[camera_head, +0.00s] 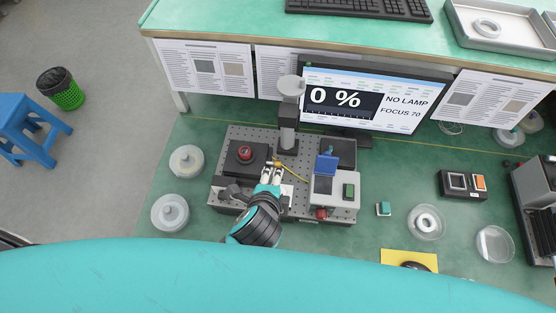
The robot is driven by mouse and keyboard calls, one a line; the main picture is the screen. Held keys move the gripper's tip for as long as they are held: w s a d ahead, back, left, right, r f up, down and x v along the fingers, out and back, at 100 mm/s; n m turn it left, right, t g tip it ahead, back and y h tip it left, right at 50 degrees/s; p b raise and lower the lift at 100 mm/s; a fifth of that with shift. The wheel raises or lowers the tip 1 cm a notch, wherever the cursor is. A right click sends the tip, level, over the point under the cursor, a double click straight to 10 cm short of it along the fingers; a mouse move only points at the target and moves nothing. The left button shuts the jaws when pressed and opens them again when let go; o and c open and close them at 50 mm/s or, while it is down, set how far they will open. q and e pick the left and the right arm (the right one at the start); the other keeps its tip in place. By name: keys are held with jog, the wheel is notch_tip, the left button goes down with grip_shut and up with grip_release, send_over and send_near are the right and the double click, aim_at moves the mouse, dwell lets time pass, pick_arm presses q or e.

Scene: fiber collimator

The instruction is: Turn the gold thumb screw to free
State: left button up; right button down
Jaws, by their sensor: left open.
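My left gripper (271,174) is over the middle of the perforated metal plate (237,134), its fingers pointing toward the back of the bench. It is open, and I see nothing held between the fingers. I cannot clearly make out the gold thumb screw; the gripper and its wrist cover part of the fixture there. A thin yellow fiber (295,172) runs from close to the fingertips toward the grey device on the right. My right gripper is not in view.
A black block with a red knob (245,153) stands left of the gripper, a grey post (288,125) behind it, and a grey device with a blue lid (326,164) at right. The monitor (345,99) reads 0 % and NO LAMP. Lidded dishes (186,162) stand at left.

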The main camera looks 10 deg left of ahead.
aim_at(278, 165)
pick_arm(q)
jog(key=p+x, duration=0.1)
jog(key=x, duration=1)
jog(key=shift+w+a, duration=0.1)
jog(key=shift+a, duration=0.05)
jog(key=x, duration=0.3)
jog(key=shift+p, duration=0.35)
jog(key=shift+w+f, duration=0.3)
jog(key=shift+f, duration=0.05)
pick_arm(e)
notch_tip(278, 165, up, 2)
pick_arm(q)
grip_shut()
